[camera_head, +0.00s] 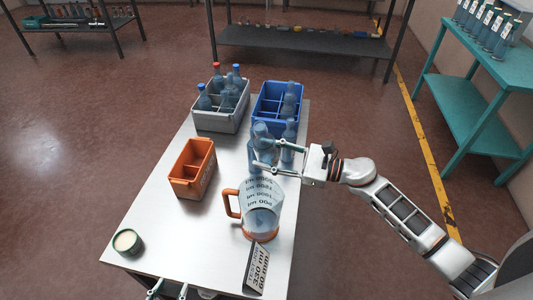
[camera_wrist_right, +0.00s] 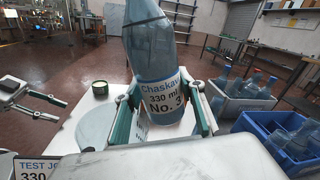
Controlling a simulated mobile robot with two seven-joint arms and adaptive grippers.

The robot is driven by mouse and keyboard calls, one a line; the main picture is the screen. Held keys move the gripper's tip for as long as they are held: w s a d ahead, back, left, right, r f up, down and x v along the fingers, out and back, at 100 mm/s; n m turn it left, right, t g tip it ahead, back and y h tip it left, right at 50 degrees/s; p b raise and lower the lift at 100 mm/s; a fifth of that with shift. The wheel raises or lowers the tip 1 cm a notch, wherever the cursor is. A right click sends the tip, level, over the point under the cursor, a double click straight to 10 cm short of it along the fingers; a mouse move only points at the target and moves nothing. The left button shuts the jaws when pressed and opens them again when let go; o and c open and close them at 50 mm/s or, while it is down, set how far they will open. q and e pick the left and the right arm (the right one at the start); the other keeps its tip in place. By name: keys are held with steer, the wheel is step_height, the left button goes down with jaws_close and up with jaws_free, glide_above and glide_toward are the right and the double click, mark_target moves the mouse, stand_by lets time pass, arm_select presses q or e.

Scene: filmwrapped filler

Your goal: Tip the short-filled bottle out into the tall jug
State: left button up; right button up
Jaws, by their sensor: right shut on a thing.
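My right gripper (camera_head: 266,157) is shut on a blue translucent bottle (camera_head: 262,133), just behind the jug. In the right wrist view the bottle (camera_wrist_right: 150,50) carries a "330 ml No. 3" label between the fingers (camera_wrist_right: 165,115). It looks slightly tilted there, with its top cut off by the frame. The clear tall jug (camera_head: 262,205) has an orange handle and base and printed marks. It stands on the table (camera_head: 190,235), apart from the bottle. My left gripper (camera_head: 167,289) is open and empty at the front edge; it also shows in the wrist view (camera_wrist_right: 45,106).
A grey crate (camera_head: 213,125) and a blue crate (camera_head: 270,120) with bottles stand at the back. An orange bin (camera_head: 185,180) sits left of the jug. A label sign (camera_head: 257,268) stands in front, and a green tub (camera_head: 127,242) at front left. The front-left table is mostly clear.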

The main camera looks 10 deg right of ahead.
mark_target(268, 141)
steer(key=shift+r, duration=0.15)
steer(key=shift+r+p, duration=0.4)
steer(key=shift+r, duration=0.2)
steer(key=shift+r+p, duration=1.05)
steer(key=shift+r, duration=0.75)
